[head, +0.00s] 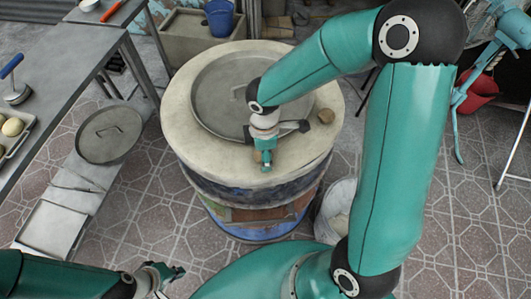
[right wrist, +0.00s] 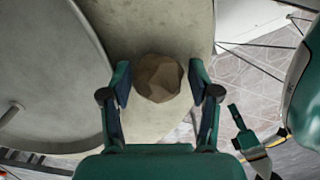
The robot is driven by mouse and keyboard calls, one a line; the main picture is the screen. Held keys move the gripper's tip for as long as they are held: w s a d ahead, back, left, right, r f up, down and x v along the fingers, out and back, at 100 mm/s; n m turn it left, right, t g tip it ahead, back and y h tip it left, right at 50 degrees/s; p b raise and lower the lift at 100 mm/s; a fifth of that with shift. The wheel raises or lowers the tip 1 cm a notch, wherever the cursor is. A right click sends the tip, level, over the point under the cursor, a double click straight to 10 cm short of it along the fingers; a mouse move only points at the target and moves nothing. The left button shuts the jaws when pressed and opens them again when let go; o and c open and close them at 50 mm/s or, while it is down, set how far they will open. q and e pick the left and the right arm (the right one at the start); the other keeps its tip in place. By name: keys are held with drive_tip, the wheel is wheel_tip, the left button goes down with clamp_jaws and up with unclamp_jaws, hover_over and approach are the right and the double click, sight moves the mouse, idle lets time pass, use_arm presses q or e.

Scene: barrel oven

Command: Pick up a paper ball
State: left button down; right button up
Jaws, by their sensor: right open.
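A brown, crumpled-looking paper ball (right wrist: 158,78) lies on the pale rim of the barrel oven (head: 185,125), between the lid and the outer edge. In the right wrist view it sits between the fingertips of my right gripper (right wrist: 160,88), which is open, with a gap on both sides. In the head view my right gripper (head: 264,160) hides most of this ball. My left gripper (head: 165,278) is open and empty at the lower left, away from the oven.
A round metal lid (head: 215,85) covers the oven top. A table (head: 60,70) stands at the left, with a low shelf holding another lid (head: 108,135). A white sack or bin (head: 340,195) stands right of the oven. A blue bucket (head: 220,18) is behind.

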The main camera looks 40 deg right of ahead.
drive_tip(key=c, duration=0.4)
drive_tip(key=shift+r, duration=0.1)
drive_tip(key=shift+c, duration=0.2)
